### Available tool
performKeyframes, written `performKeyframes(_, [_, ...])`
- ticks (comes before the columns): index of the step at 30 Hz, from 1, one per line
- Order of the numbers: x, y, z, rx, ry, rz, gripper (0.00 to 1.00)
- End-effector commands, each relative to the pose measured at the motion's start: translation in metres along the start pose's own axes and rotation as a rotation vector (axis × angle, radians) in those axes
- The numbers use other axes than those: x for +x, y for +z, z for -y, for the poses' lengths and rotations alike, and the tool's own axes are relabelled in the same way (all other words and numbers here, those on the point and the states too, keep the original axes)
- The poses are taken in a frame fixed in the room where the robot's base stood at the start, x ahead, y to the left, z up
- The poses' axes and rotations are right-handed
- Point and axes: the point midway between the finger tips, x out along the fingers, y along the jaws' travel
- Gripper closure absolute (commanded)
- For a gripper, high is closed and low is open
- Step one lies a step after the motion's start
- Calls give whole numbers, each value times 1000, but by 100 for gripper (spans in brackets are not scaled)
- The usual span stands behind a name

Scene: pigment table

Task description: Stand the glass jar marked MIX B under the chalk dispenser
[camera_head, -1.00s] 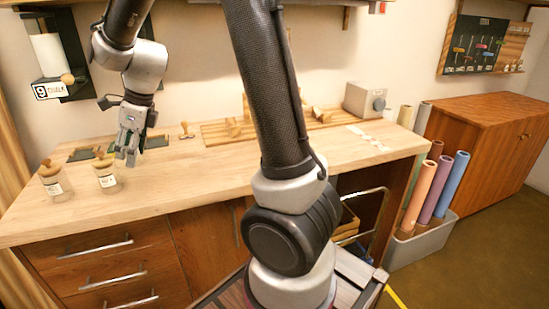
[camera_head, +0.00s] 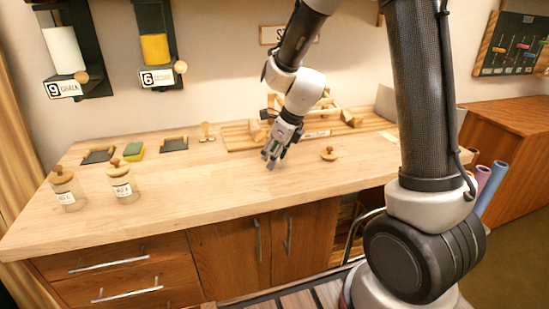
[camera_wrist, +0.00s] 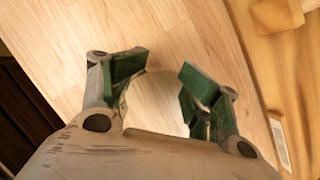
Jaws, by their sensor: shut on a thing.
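Two glass jars with wooden knob lids and white labels stand at the table's left end, the left jar (camera_head: 66,190) and the right jar (camera_head: 121,184). Their labels are too small to read surely. The chalk dispenser (camera_head: 62,50), with a "9 CHALK" plate, hangs on the wall at the far left. My gripper (camera_head: 272,160) points down over the middle of the table, well right of both jars. In the wrist view its green-padded fingers (camera_wrist: 155,95) are around a pale, rounded thing (camera_wrist: 155,100), perhaps clear glass; I see no label on it.
A yellow dispenser (camera_head: 155,48) marked 6 hangs beside the chalk one. A wooden knobbed lid (camera_head: 329,154) lies right of my gripper. A wooden board (camera_head: 240,138) lies at the back.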

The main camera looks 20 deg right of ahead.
Motion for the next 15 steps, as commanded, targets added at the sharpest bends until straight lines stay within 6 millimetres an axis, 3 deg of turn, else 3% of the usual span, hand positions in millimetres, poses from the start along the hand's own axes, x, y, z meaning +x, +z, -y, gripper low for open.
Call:
performKeyframes(12, [10,-4,0,0,-1,0,76])
performKeyframes(13, [10,-4,0,-1,-1,0,44])
performKeyframes(15, [10,-4,0,-1,-1,1,31])
